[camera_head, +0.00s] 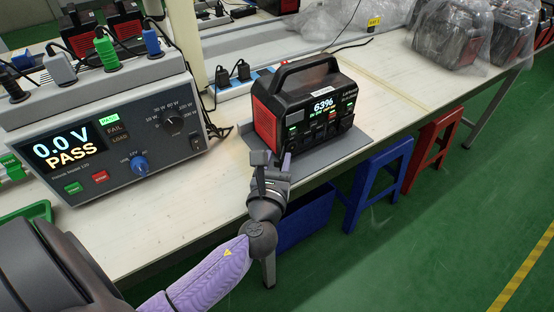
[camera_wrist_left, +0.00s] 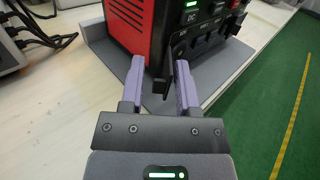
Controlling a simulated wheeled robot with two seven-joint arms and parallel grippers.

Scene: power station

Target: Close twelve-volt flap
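My left gripper (camera_head: 274,161) is in front of that corner. In the left wrist view its purple fingers (camera_wrist_left: 160,80) are apart, with the dark piece between their tips; contact cannot be told. My right gripper is not in view.
A grey tester (camera_head: 104,140) reading 0.0 V PASS stands on the table at left. The grey mat (camera_head: 340,150) lies under the power station. A power strip (camera_head: 236,88) is behind. Blue (camera_head: 378,172) and red (camera_head: 432,140) stools stand by the table's edge.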

